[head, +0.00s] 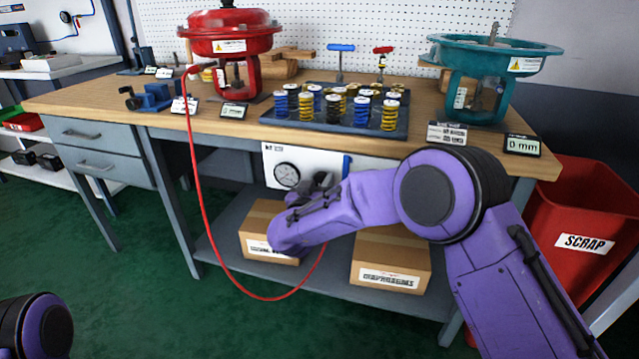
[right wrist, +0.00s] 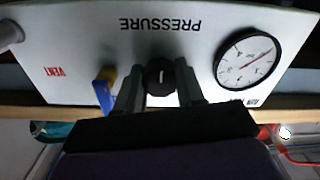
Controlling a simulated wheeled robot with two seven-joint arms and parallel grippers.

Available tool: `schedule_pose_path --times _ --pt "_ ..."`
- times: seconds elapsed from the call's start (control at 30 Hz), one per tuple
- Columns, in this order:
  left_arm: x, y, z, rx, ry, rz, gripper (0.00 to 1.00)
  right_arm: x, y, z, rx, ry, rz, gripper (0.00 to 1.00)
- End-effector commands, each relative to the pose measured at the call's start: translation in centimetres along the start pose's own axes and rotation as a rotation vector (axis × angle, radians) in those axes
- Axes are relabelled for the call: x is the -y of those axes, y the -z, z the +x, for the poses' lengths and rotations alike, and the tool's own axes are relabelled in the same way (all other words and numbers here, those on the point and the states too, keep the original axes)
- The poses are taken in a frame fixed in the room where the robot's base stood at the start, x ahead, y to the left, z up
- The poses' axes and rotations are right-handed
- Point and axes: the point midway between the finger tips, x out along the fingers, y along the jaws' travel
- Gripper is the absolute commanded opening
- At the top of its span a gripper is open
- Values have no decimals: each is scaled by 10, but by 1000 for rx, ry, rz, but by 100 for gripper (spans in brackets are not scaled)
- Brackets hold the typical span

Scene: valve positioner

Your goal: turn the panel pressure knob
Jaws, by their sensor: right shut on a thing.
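The white panel (head: 315,154) hangs under the front edge of the workbench, with a round gauge (head: 287,175) on its left and a blue lever (head: 346,166) on its right. In the right wrist view the panel (right wrist: 200,85) appears upside down, with the word PRESSURE above the black pressure knob (right wrist: 160,76). My right gripper (right wrist: 160,92) is shut on the knob, one finger on each side. In the head view my right gripper (head: 322,184) is at the panel, and my arm hides the knob. Of my left arm only a link shows; its gripper is out of view.
The blue lever (right wrist: 105,88) is close beside one finger. A red hose (head: 203,205) loops down in front of the bench from the red actuator (head: 230,35). Cardboard boxes (head: 392,262) sit on the lower shelf. A red scrap bin (head: 585,215) stands at right.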

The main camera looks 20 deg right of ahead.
Motion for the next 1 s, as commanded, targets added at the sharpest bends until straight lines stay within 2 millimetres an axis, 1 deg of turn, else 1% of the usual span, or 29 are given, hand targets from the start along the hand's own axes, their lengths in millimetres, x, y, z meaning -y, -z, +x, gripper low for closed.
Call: schedule_pose_path --times 0.17,0.37,0.7,1.0 --pt "0 1 -2 0 0 0 100 0 -1 -1 3 1 23 8" --pt "1 3 -7 0 0 0 100 0 -1 -1 4 2 118 8" --pt "2 8 -18 0 0 0 100 1 -2 -1 6 1 416 8" --pt "2 9 -22 0 0 0 100 2 -2 -2 8 0 702 8"
